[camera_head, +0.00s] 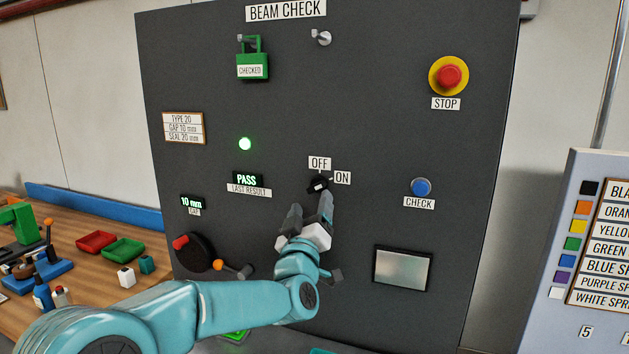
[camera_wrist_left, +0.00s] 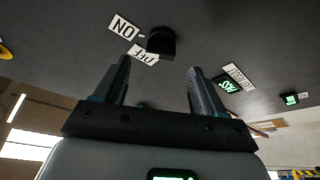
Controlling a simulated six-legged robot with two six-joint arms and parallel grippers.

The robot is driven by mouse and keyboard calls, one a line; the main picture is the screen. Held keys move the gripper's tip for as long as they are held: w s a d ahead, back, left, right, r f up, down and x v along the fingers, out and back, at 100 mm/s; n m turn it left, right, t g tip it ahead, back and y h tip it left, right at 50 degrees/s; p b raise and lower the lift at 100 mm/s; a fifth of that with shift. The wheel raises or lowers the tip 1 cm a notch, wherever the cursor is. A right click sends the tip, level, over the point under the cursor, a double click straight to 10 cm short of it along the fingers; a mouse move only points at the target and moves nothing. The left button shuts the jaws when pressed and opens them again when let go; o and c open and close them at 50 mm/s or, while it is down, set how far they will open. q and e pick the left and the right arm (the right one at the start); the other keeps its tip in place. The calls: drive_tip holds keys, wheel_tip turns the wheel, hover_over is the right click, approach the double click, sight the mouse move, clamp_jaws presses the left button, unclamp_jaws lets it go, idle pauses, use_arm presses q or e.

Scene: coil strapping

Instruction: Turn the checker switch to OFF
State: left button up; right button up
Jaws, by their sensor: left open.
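The checker switch is a small black knob (camera_head: 318,184) on the dark BEAM CHECK panel, with an OFF label (camera_head: 319,163) above it and an ON label (camera_head: 342,177) to its right. A white mark shows on the knob, but I cannot tell for sure which label it points to. My left gripper (camera_head: 311,204) is open and empty just below the knob. In the left wrist view the knob (camera_wrist_left: 161,42) sits beyond the gap between the open fingertips (camera_wrist_left: 159,66), apart from both. My right gripper is not in view.
A black rotary handle (camera_head: 195,252) is lower left. The panel face around the knob is flat.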

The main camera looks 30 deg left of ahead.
sight(315, 191)
use_arm(q)
drive_tip(key=p+x, duration=0.2)
drive_tip(key=x, duration=0.4)
drive_tip(key=shift+f, duration=0.15)
drive_tip(key=shift+s+d+r, duration=0.1)
drive_tip(key=shift+s+r, duration=0.1)
drive_tip(key=shift+s, duration=0.1)
drive_tip(key=shift+w+f, duration=0.15)
drive_tip(key=shift+w, duration=0.1)
drive_tip(key=c, duration=1.1)
